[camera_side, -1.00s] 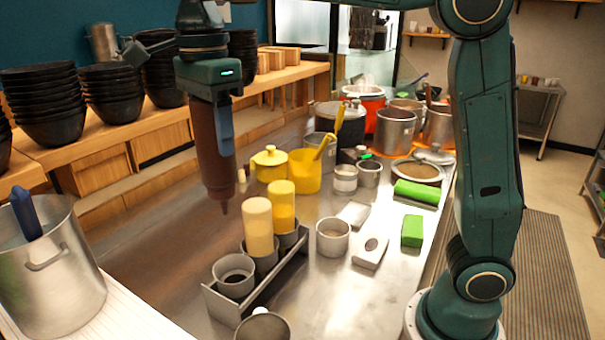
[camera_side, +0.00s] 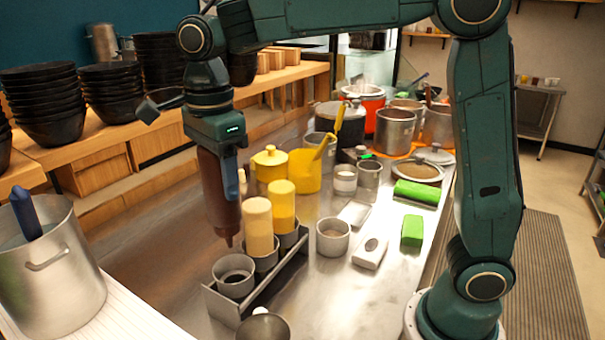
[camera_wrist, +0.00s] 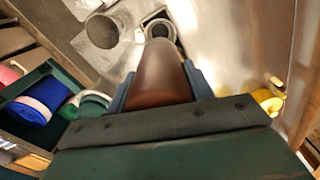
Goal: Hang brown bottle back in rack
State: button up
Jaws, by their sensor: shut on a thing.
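A brown bottle (camera_side: 219,205) hangs nozzle-down in my gripper (camera_side: 230,180), which is shut around its body. Its tip is just above and slightly left of the empty front cup (camera_side: 234,278) of the metal rack (camera_side: 290,270). In the wrist view the bottle (camera_wrist: 160,75) sits between the two blue fingers of my gripper (camera_wrist: 160,88), and the round rack cup (camera_wrist: 160,32) shows beyond it. Two yellow bottles stand in the rack's other cups: a pale one (camera_side: 258,228) in the middle and a deeper yellow one (camera_side: 281,207) at the back.
A metal bowl (camera_side: 263,326) is at the front of the rack. A small metal pot (camera_side: 332,237) and a white box (camera_side: 369,252) stand right of it. A yellow pot (camera_side: 270,165) and yellow jug (camera_side: 305,172) stand behind. The counter left of the rack is clear.

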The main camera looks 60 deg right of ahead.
aim_at(230, 248)
jog(key=shift+f, duration=1.65)
jog(key=shift+f, duration=0.45)
jog(key=shift+f, duration=1.75)
jog(key=shift+f, duration=0.25)
jog(key=shift+f, duration=1.8)
jog(key=shift+f, duration=0.3)
jog(key=shift+f, duration=1.1)
